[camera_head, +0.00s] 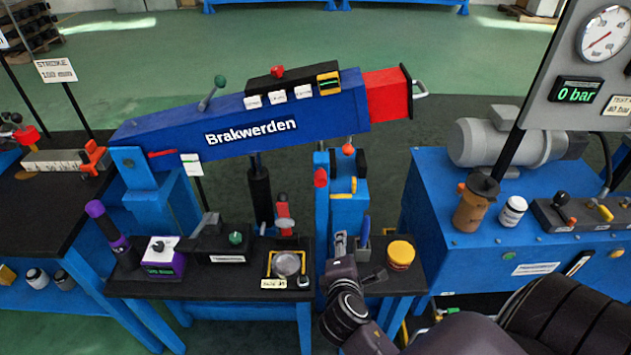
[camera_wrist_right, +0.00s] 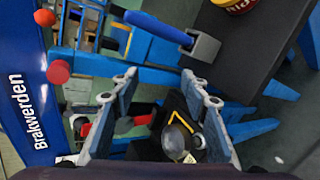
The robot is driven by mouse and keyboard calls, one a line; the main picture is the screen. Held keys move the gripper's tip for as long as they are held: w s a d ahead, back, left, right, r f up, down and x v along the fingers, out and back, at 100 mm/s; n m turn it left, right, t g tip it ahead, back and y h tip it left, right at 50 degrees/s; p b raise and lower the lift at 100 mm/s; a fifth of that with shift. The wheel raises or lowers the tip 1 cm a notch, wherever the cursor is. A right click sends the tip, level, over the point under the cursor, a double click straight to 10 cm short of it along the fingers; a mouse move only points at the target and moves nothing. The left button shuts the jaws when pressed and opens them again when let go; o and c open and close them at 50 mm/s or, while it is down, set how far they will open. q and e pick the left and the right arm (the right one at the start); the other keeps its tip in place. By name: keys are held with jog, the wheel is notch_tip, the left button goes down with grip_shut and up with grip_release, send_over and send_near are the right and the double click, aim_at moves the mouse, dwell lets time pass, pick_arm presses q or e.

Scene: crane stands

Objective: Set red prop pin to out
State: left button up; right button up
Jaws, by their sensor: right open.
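The red prop pin (camera_head: 320,178) shows as a red knob on the left side of the blue prop post (camera_head: 322,215), below the blue boom (camera_head: 240,118). In the right wrist view the red knob (camera_wrist_right: 58,72) is at the left, outside the jaws. I cannot tell how far the pin sits in or out. My right gripper (camera_head: 341,243) is in front of the lower post, below the pin and apart from it. In the wrist view its jaws (camera_wrist_right: 160,88) are open with nothing held between them. My left gripper is not in view.
An orange ball knob (camera_head: 348,149) sits above the pin's level, to its right. A blue-handled lever (camera_head: 364,232) and a yellow jar (camera_head: 401,255) stand right of my gripper. A small black table (camera_head: 215,282) with a gauge dish and control boxes is at the left.

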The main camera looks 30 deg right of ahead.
aim_at(321, 183)
jog(key=w+r+n+t, duration=0.1)
jog(key=w+r+n, duration=0.2)
jog(key=n, duration=0.1)
jog(key=w+a+r+n+t+h, duration=0.1)
jog(key=w+r+n+t, duration=0.1)
jog(key=w+r+n, duration=0.1)
jog(key=w+r+n+t, duration=0.2)
jog(key=w+r+n, duration=0.1)
jog(key=r+n, duration=0.2)
jog(key=shift+a+n, duration=0.15)
jog(key=shift+n, duration=0.45)
jog(key=p+x, duration=0.1)
jog(key=x, duration=0.6)
jog(key=shift+r, duration=0.15)
jog(key=shift+c, duration=0.3)
grip_shut()
